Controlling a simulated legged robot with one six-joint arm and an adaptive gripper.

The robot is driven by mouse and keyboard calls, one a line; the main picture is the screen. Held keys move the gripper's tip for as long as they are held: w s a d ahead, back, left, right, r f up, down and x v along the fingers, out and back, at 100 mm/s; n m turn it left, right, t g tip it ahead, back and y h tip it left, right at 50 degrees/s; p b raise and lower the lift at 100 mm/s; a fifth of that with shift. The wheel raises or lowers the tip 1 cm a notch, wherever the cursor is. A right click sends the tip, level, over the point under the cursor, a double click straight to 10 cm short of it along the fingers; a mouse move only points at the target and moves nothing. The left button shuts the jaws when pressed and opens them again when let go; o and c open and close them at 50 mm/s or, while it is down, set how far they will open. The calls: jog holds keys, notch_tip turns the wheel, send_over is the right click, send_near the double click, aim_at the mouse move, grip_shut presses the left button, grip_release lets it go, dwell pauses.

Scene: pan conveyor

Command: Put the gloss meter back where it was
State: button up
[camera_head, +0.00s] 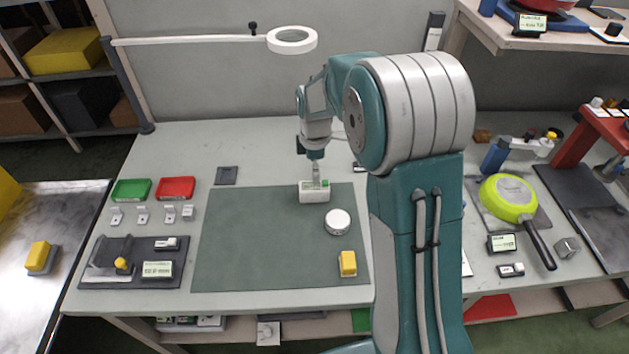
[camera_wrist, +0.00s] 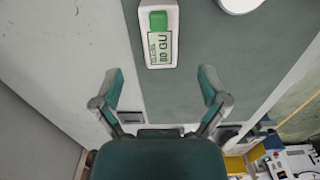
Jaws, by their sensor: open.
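The gloss meter (camera_head: 308,194) looks to be the white block with a green face near the far edge of the dark green mat (camera_head: 260,250). In the wrist view the white gloss meter (camera_wrist: 159,50) lies at the top middle, with a green screen and a printed label. My gripper (camera_head: 316,170) is just above it in the head view. In the wrist view my gripper (camera_wrist: 160,82) is open, its two fingers apart with nothing between them. The meter lies beyond the fingertips, roughly in line with the gap. The head view leaves the exact height between them unclear.
A round white piece (camera_head: 338,221) and a yellow block (camera_head: 348,263) lie on the mat. A small dark pad (camera_head: 227,175) lies empty beyond it. Green (camera_head: 131,190) and red (camera_head: 176,188) trays stand left. A green pan (camera_head: 508,197) sits right. A ring lamp (camera_head: 292,40) overhangs the back.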

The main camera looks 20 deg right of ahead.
aim_at(315, 186)
jog(key=s+r+m+t, duration=0.3)
jog(key=s+r+m, duration=0.4)
jog(key=s+r, duration=0.7)
jog(key=s+r+m+t, duration=0.2)
jog(key=s+m, duration=0.6)
jog(key=s, duration=0.5)
jog(key=shift+r+m+t, duration=0.3)
jog(key=shift+r+m, duration=0.1)
